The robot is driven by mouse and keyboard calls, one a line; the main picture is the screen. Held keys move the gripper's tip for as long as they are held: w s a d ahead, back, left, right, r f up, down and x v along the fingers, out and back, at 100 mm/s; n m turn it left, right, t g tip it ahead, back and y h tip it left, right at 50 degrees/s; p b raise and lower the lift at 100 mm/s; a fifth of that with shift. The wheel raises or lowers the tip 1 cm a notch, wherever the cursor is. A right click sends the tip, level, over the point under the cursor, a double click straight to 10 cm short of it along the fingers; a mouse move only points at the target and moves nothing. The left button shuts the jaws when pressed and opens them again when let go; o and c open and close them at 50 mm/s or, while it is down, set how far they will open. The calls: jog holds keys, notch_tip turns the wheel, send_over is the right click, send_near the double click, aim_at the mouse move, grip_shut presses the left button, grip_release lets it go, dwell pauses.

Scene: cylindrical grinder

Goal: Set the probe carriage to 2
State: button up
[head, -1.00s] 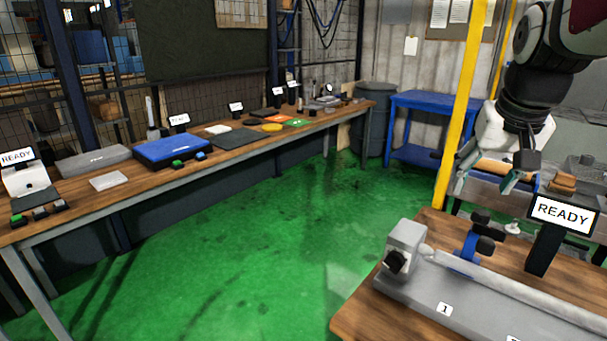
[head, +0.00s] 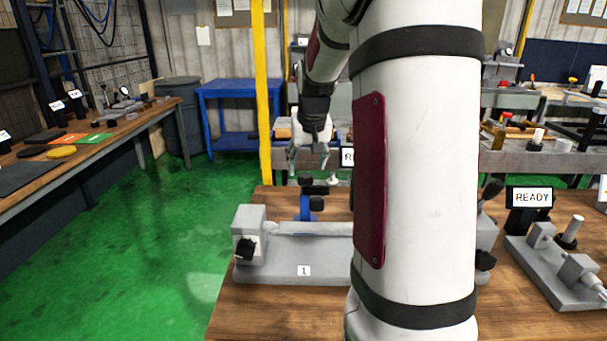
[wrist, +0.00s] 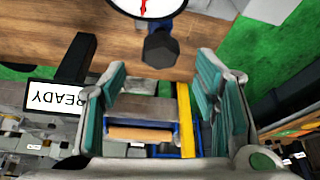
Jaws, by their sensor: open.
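The probe carriage (head: 307,210) is a blue block with black knobs, behind the left end of the grey bar on the grinder base (head: 275,268). It stands roughly level with label 1 (head: 304,270). Label 2 is not visible; my arm covers the middle of the base. My gripper (head: 308,170) is open and empty, and appears above and behind the carriage in the head view. In the wrist view my gripper (wrist: 160,78) has spread teal-padded fingers. A black knob (wrist: 160,48) and part of a white dial (wrist: 147,6) with a red needle lie ahead of them.
A READY sign (head: 347,157) behind the grinder is partly hidden by my arm; it also shows in the wrist view (wrist: 55,97). Another READY sign (head: 532,197) and a small grey fixture (head: 560,268) stand at right. A yellow post (head: 262,100) rises behind the bench.

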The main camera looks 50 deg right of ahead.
aim_at(305, 175)
jog(key=shift+x, duration=2.25)
grip_shut()
